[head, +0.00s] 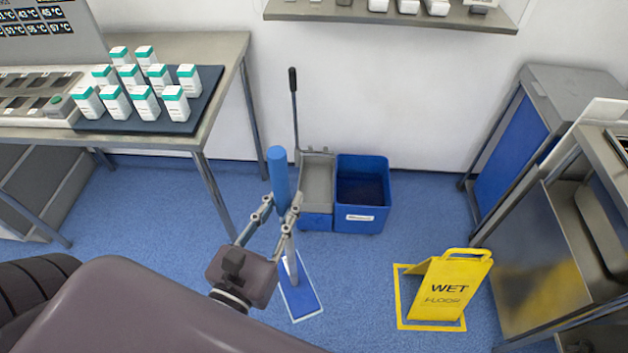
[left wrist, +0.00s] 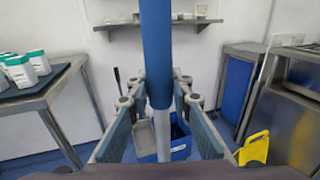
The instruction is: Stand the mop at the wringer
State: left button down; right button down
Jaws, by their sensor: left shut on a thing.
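The mop has a blue upper handle (head: 279,172) and a grey lower pole that runs down to a flat blue pad with a pale edge (head: 302,297) at floor level. I cannot tell whether the pad presses on the floor. In the left wrist view the handle (left wrist: 156,50) passes between the fingers (left wrist: 158,88). The grey wringer (head: 318,177) with its upright black-tipped lever stands behind and right of the mop, apart from it. My right gripper is not in view.
A blue bucket (head: 362,215) adjoins the wringer near the wall. A yellow wet-floor sign (head: 448,285) stands to the right on a yellow-marked square. A steel table (head: 160,142) with white-and-green boxes is at left, steel carts (head: 560,240) at right. Blue floor between is clear.

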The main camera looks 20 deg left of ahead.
aim_at(316, 191)
jog(key=i+j, duration=0.85)
jog(key=i, duration=0.15)
jog(key=i+j, duration=0.1)
jog(key=i, duration=0.45)
